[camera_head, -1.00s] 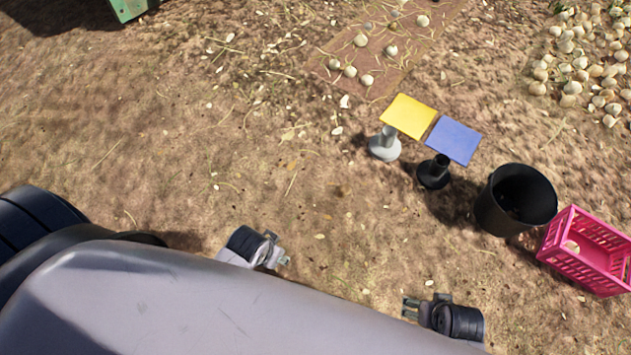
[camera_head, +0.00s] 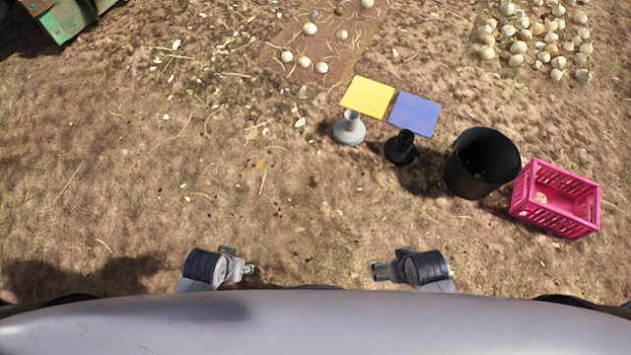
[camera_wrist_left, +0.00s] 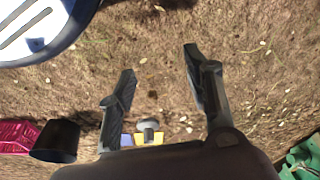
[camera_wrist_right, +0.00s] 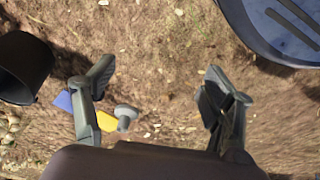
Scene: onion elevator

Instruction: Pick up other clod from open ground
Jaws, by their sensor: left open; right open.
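No clod stands out clearly on the open ground. A small dark spot (camera_head: 314,181) lies on bare soil in the head view, and a similar dark spot (camera_wrist_left: 152,94) shows between the fingers in the left wrist view; I cannot tell whether either is a clod. My left gripper (camera_head: 250,269) and right gripper (camera_head: 379,271) hang low in the head view, in front of my body, facing each other. In the left wrist view the left fingers (camera_wrist_left: 160,62) are spread and empty. In the right wrist view the right fingers (camera_wrist_right: 160,65) are spread and empty.
A black bucket (camera_head: 482,163) and a pink crate (camera_head: 556,199) stand right. Pale onions lie on a brown strip (camera_head: 345,60) and in a pile (camera_head: 530,38). The left and middle ground is clear.

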